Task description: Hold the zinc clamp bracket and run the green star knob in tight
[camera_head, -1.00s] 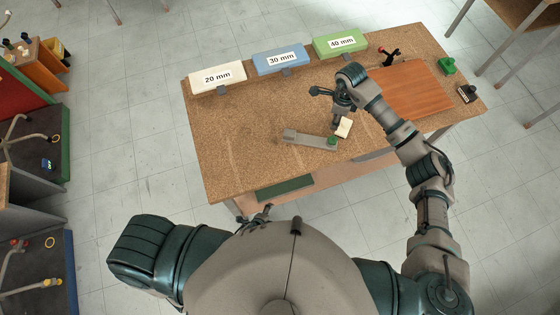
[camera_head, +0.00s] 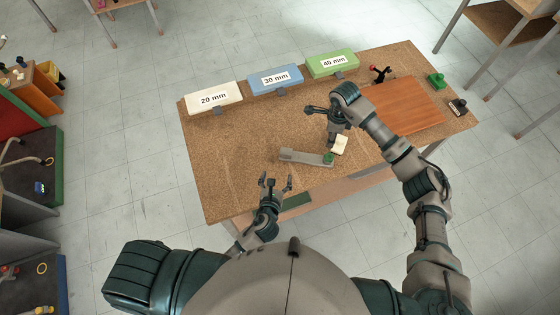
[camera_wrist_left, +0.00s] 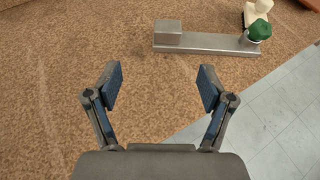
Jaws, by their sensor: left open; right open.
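The zinc clamp bracket (camera_head: 303,156) is a grey bar lying near the front edge of the table, with a raised block at its left end. The bracket also shows at the top of the left wrist view (camera_wrist_left: 208,43). The green star knob (camera_head: 328,158) is at its right end and also shows in the left wrist view (camera_wrist_left: 260,30). My left gripper (camera_head: 275,182) is open and empty, short of the bracket at the table's front edge. My right gripper (camera_head: 325,125) is open, behind the knob; its fingers are partly hidden in the head view.
White (camera_head: 213,98), blue (camera_head: 275,79) and green (camera_head: 332,64) labelled bins line the back edge. A reddish-brown board (camera_head: 405,107) lies at right. The table's left part (camera_head: 215,150) is clear.

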